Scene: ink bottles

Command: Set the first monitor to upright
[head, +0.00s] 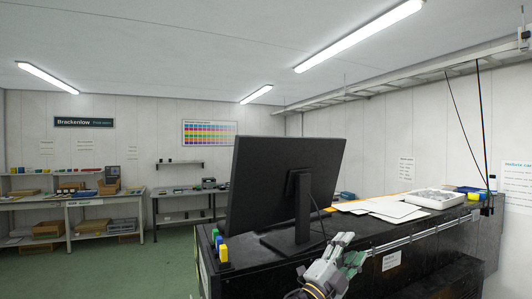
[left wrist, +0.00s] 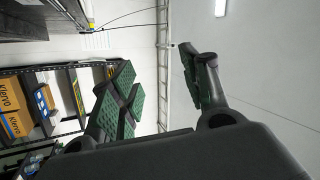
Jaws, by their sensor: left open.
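A black monitor (head: 276,182) stands on its stand on the dark bench, with its back toward me in the head view. Its panel looks slightly tilted. My left gripper (head: 347,253) is at the bottom of the head view, in front of and to the right of the monitor's base, apart from it. In the left wrist view the left gripper (left wrist: 165,88) has its green-padded fingers spread with nothing between them. The monitor does not show in the left wrist view. My right gripper is in neither view.
The dark bench (head: 380,232) carries small yellow, blue and green bottles (head: 222,248) left of the monitor base. Papers (head: 385,207) and a white tray (head: 433,198) lie to the right. Shelves with boxes (left wrist: 15,108) show in the left wrist view. Green floor is open at left.

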